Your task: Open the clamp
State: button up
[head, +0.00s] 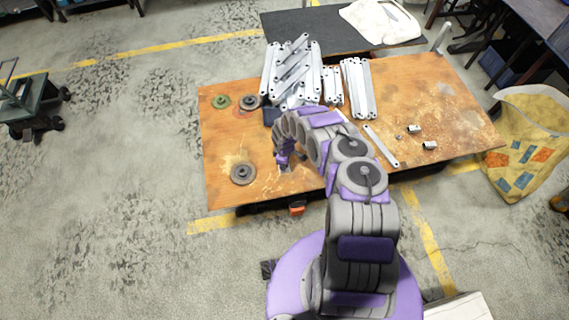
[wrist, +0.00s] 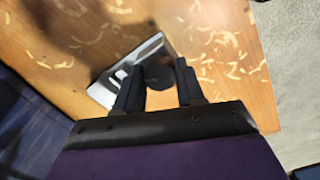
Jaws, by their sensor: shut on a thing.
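The clamp (wrist: 105,88) shows in the wrist view as a grey metal piece with slots, on the wooden table top. A dark round part (wrist: 158,77), seemingly its knob, is between my fingers. My gripper (wrist: 158,90) points down at it, with a dark finger on each side, shut on the clamp. In the head view my gripper (head: 284,163) is low over the table near its front edge. My arm and gripper hide most of the clamp there, and I cannot tell its lever position.
The wooden table (head: 225,125) carries stacked galvanized brackets (head: 292,75) at the back, a loose bracket (head: 381,146) and small metal parts (head: 430,145) at right. A dark disc (head: 243,174) lies left of my gripper. A yellow sack (head: 530,145) stands at right.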

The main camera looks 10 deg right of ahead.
jog(key=n, duration=0.6)
jog(key=o, duration=1)
jog(key=shift+c, duration=0.2)
